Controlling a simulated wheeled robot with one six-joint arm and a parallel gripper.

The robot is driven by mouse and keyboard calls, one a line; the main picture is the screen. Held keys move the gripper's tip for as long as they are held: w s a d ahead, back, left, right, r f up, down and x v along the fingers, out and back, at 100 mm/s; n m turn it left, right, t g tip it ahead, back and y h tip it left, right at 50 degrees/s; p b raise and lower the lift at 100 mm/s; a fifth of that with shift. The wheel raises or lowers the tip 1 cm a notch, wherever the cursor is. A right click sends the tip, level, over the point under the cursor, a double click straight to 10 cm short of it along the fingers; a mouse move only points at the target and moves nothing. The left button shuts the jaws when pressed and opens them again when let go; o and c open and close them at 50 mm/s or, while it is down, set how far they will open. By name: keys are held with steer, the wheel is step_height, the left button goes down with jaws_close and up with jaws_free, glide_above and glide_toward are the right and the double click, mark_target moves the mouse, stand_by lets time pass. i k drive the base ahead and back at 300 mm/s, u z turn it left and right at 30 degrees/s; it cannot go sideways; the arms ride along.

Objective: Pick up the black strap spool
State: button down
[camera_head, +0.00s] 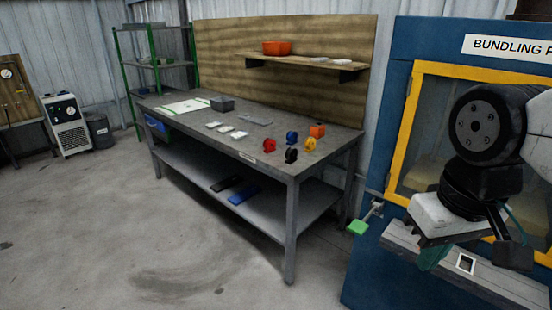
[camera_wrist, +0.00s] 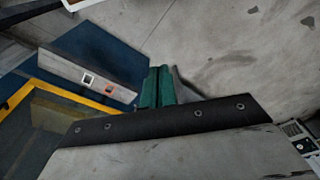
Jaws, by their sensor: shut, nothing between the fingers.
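The black strap spool (camera_head: 291,156) stands on the workbench near its front right corner, in the head view. A red spool (camera_head: 267,146) is to its left, a blue spool (camera_head: 292,137) behind it and a yellow spool (camera_head: 310,144) to its right. My gripper (camera_wrist: 157,87) shows its green fingers together, shut and empty, in the wrist view. In the head view my gripper (camera_head: 433,258) hangs at the right in front of the blue machine, well away from the bench. No spool shows in the wrist view.
The workbench (camera_head: 215,134) also holds an orange box (camera_head: 317,130), a grey bin (camera_head: 222,104) and small pale packets. The blue bundling machine (camera_head: 385,170) with a yellow-framed window stands close to my arm. A green-ended lever (camera_head: 357,228) juts out from it. The floor before the bench is clear.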

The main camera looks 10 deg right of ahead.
mark_target(292, 154)
steer(key=u, duration=0.45)
steer(key=i, duration=1.2)
steer(key=z, duration=0.6)
steer(key=i, duration=0.5)
steer(key=z, duration=0.4)
